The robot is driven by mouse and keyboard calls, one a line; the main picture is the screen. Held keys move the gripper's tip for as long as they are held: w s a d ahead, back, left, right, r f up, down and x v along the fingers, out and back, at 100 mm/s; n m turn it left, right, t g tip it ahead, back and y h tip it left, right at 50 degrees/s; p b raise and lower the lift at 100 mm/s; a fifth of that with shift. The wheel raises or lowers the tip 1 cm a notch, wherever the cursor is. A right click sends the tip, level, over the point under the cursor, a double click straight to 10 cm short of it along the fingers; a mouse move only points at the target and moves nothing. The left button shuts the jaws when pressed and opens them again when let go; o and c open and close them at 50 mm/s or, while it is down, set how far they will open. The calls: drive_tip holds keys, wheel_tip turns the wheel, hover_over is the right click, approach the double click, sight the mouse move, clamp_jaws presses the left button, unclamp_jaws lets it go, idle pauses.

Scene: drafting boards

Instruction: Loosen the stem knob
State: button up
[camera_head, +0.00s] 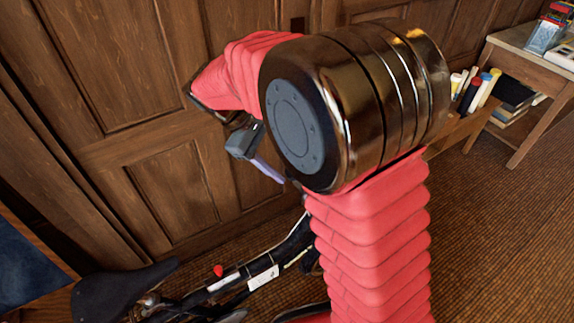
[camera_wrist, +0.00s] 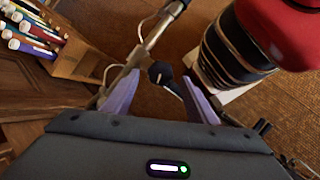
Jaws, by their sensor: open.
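In the wrist view a dark, faceted knob (camera_wrist: 160,73), which looks like the stem knob, sits beside a metal tube (camera_wrist: 147,45) of a bicycle. My gripper (camera_wrist: 160,78) is open, with one pale purple finger on each side of the knob in the picture. I see gaps between the fingers and the knob; whether the knob is at fingertip depth I cannot tell. In the head view my gripper (camera_head: 279,178) shows only partly, with one purple finger pointing down right, and my arm covers much of the area. I cannot make out the knob there.
The bicycle's black saddle (camera_head: 118,291) and dark frame (camera_head: 230,282) with a small red part lie low in the head view. A wooden panelled wall (camera_head: 165,185) stands behind. A desk (camera_head: 515,45) and a box of rolled tubes (camera_head: 455,130) are at right. Carpet lies open there.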

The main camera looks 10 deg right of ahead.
drive_tip(key=v, duration=1.1)
drive_tip(key=shift+a, duration=0.15)
drive_tip(key=shift+w, duration=0.1)
drive_tip(key=s+f+m+t+y, duration=0.1)
drive_tip(key=s+f+m+y, duration=0.15)
drive_tip(key=s+f, duration=0.2)
drive_tip(key=s+d+r+m+t+y, duration=0.2)
drive_tip(key=s+d+m+t, duration=0.1)
drive_tip(key=s+d, duration=0.2)
drive_tip(key=s+d+r+m+t+y, duration=0.1)
drive_tip(key=s+d, duration=0.4)
drive_tip(key=s, duration=0.5)
drive_tip(key=shift+s+r+m+t+y, duration=0.35)
drive_tip(key=shift+m+t+y, duration=0.2)
drive_tip(key=shift+m+t, duration=0.65)
drive_tip(key=shift+d, duration=0.1)
drive_tip(key=shift+c, duration=0.3)
